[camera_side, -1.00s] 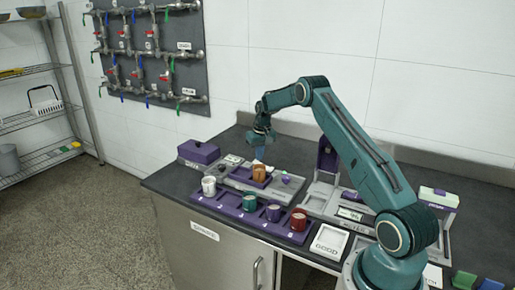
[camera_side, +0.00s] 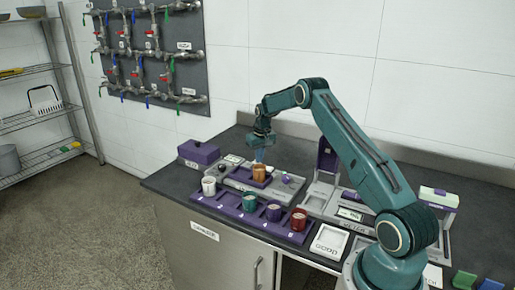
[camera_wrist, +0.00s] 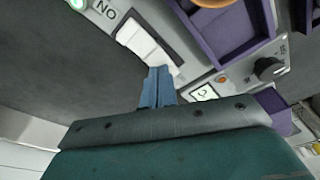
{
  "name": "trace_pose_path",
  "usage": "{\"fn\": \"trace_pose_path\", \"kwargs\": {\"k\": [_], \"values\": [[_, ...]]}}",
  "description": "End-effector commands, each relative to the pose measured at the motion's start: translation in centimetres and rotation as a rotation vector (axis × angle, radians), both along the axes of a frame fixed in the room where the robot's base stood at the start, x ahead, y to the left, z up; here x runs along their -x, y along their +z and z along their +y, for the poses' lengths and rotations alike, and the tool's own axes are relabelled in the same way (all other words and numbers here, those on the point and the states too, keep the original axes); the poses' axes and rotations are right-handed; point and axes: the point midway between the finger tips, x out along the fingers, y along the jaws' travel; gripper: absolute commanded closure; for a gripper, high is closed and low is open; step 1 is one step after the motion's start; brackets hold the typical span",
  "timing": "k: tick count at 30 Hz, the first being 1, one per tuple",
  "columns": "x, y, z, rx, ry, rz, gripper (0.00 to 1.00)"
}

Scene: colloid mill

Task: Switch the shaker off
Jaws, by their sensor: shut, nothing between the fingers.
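The shaker (camera_side: 240,183) is a grey platform on the bench with a purple tray on top, holding an orange cup (camera_side: 259,173). In the wrist view its panel shows a dark knob (camera_wrist: 270,68), an orange button (camera_wrist: 222,79) and a small lit greenish display (camera_wrist: 205,93). White blocks (camera_wrist: 143,42) sit along its edge, near letters that read "NO" in the picture and a green lamp (camera_wrist: 78,3). My gripper (camera_side: 258,159) is shut and empty behind the orange cup. Its blue fingers (camera_wrist: 158,72) are close to the white blocks' end; contact cannot be told.
A purple rack (camera_side: 226,203) with several cups stands in front of the shaker. A purple box (camera_side: 199,152) is at the left. A white "GOOD" tray (camera_side: 329,240) and a grey device with a purple part (camera_side: 327,157) are at the right.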

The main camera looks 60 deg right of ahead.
Motion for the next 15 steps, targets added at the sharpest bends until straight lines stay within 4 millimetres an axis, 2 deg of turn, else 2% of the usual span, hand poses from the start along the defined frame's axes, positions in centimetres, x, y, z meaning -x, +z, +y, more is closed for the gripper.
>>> {"fn": "trace_pose_path", "kwargs": {"k": [15], "values": [[0.02,-0.6,0.01,0.0,0.0,0.001,1.0]]}}
